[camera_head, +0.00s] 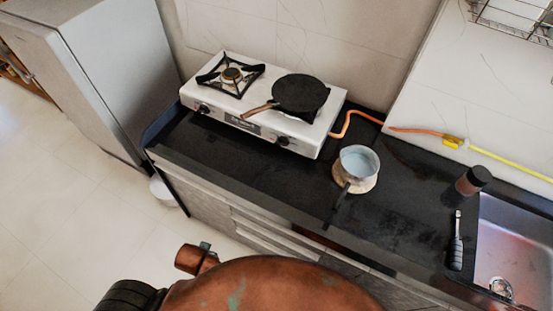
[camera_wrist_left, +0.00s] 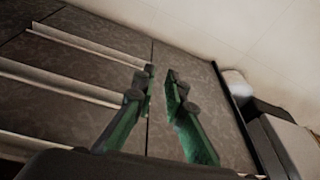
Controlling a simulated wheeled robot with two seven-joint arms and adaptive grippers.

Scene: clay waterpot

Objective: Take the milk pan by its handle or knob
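The milk pan (camera_head: 358,160) is a small light pan standing upright on a round wooden board (camera_head: 370,183) on the dark counter. Its dark handle (camera_head: 341,203) points toward the counter's front edge. My left gripper (camera_wrist_left: 160,86) shows only in the left wrist view. Its two green fingers are apart with nothing between them, in front of the grey cabinet fronts. The pan is not in that wrist view, so its distance from the gripper cannot be told. My right gripper is in neither view.
A white gas stove (camera_head: 262,120) with a black frying pan (camera_head: 300,93) stands behind left. An orange hose (camera_head: 400,130) runs along the back. Counter between pan and tool is clear.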

